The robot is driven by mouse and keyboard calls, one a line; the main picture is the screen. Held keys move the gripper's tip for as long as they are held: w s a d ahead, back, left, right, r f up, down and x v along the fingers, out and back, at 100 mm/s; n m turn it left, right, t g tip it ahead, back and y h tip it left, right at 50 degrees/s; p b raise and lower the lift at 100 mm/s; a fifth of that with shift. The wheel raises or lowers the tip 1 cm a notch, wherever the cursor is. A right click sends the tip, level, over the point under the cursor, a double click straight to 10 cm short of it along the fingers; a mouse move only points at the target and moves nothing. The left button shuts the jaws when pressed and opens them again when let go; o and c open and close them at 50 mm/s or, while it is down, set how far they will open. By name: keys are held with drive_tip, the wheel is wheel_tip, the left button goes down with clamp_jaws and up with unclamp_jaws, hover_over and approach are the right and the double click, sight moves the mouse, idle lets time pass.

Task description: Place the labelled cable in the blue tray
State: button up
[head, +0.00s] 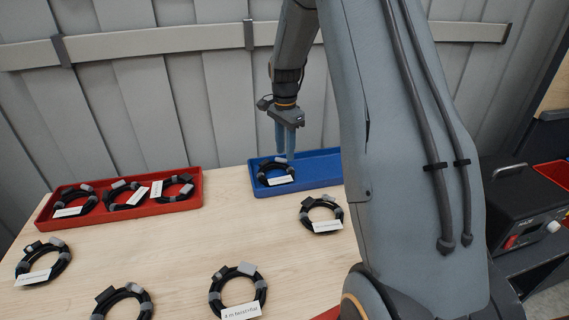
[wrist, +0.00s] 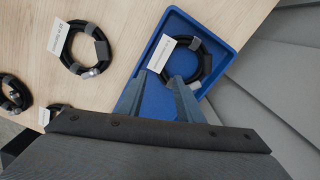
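A black coiled cable (head: 276,172) with a white label lies in the left part of the blue tray (head: 318,174). It also shows in the wrist view (wrist: 206,66), inside the tray (wrist: 228,35), with its label at the coil's left side. My gripper (head: 286,154) points down over the tray, close to this coil. Its two fingers stand apart with nothing between them, as the wrist view of the gripper (wrist: 158,82) shows. The right finger overlaps the coil's lower edge in that view; I cannot tell whether they touch. The label's text is too small to read.
A red tray (head: 150,208) at the left holds three labelled coils. Other labelled coils lie on the wooden table: one (head: 339,212) in front of the blue tray, one (head: 260,287) at the front, and two more at the left. A grey wall stands behind.

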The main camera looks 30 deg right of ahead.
drive_tip(key=s+a+r+n, duration=0.1)
drive_tip(key=s+a+n, duration=0.4)
drive_tip(key=s, duration=0.3)
drive_tip(key=s+a+r+n+t, duration=0.1)
drive_tip(key=s+a+n, duration=0.4)
drive_tip(key=s, duration=0.4)
drive_tip(key=s+a+r+n, duration=0.1)
drive_tip(key=s+a+n, duration=0.4)
drive_tip(key=s, duration=0.4)
drive_tip(key=shift+s+n, duration=0.25)
drive_tip(key=shift+n, duration=0.15)
